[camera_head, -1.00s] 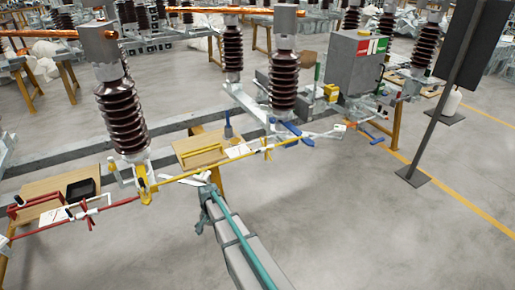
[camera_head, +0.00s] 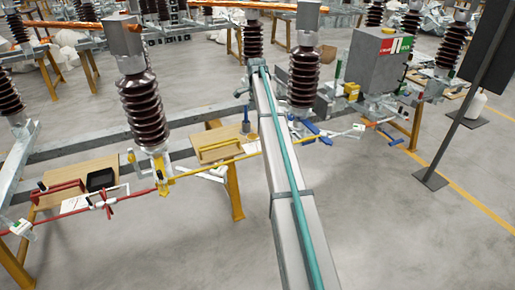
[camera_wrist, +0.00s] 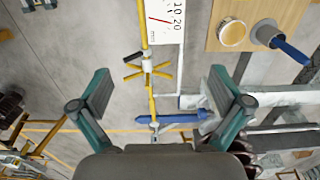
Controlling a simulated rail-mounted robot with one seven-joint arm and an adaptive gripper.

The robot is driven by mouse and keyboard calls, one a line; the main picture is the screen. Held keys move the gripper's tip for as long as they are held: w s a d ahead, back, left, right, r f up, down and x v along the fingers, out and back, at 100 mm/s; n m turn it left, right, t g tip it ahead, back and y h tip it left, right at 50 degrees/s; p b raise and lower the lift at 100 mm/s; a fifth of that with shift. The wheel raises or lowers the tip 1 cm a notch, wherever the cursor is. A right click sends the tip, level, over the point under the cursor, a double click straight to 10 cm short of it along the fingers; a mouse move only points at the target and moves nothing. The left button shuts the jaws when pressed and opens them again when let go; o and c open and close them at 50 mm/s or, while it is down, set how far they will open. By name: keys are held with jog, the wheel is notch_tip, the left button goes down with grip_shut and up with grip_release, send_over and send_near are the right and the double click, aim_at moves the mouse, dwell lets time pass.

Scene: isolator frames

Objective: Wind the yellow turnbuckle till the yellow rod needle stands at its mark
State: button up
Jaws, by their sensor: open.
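In the wrist view the yellow turnbuckle (camera_wrist: 148,67), a pale hub with yellow spokes, sits on the upright-running yellow rod. My gripper (camera_wrist: 158,88) is open and empty. Its two pads stand apart on either side of the rod in the picture, with the turnbuckle between and a little above them; I see no contact. A white scale card (camera_wrist: 167,28) with figures 10 and 20 and a red line lies beside the rod at the top; I cannot make out the yellow needle. In the head view the yellow rod (camera_head: 215,165) passes behind my arm, which hides the turnbuckle.
A blue lever (camera_wrist: 170,118) crosses below the turnbuckle. A red rod (camera_head: 140,194) runs at left, and brown insulators (camera_head: 143,105) stand behind.

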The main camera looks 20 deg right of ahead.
notch_tip(320, 180, down, 10)
jog(key=b, duration=0.3)
jog(key=shift+b, duration=0.4)
jog(key=shift+r, duration=0.2)
